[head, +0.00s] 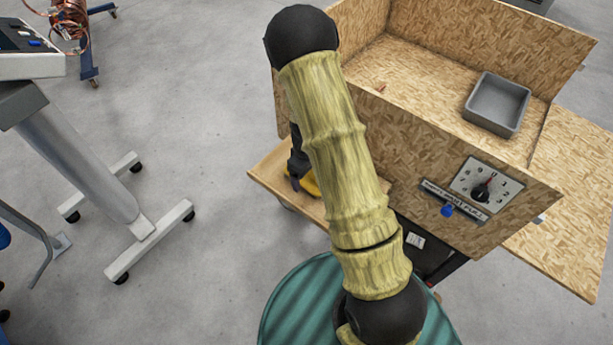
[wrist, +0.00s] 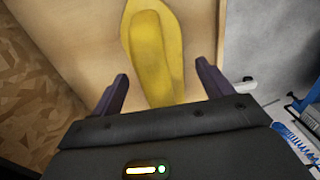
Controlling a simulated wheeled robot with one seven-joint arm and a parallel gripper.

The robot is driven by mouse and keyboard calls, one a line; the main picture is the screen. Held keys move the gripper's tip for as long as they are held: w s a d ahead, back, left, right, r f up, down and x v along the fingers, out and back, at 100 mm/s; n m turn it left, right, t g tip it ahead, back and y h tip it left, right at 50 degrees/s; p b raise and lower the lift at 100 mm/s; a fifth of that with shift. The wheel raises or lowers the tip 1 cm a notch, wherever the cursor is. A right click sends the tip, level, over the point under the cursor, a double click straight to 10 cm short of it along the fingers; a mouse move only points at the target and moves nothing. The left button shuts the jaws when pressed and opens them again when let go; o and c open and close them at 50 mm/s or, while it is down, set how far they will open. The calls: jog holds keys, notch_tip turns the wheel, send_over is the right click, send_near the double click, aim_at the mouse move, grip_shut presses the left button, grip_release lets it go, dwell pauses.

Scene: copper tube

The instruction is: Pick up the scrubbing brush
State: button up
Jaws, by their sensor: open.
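The scrubbing brush (wrist: 152,45) is yellow and long. In the wrist view it lies on a pale wooden shelf (wrist: 205,25), running from the top edge down between my fingers. In the head view only a small yellow part of it (head: 311,184) shows, beside my dark gripper (head: 297,178); my arm hides much of the rest. In the wrist view my gripper (wrist: 162,74) is open, with one finger on each side of the brush. Whether the fingers touch it or are still above it I cannot tell.
The small shelf (head: 268,172) sticks out from a chipboard box (head: 450,165). The box holds a grey tray (head: 498,102) and has a dial panel (head: 484,190) in front. A wheeled stand (head: 85,160) is at left, with clear floor (head: 205,120) between.

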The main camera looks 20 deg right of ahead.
dwell(0.5)
jog(key=c, duration=1.1)
jog(key=shift+c, duration=0.2)
notch_tip(320, 180, up, 10)
jog(key=o, duration=0.4)
jog(key=shift+c, duration=1.2)
jog(key=shift+w, duration=0.15)
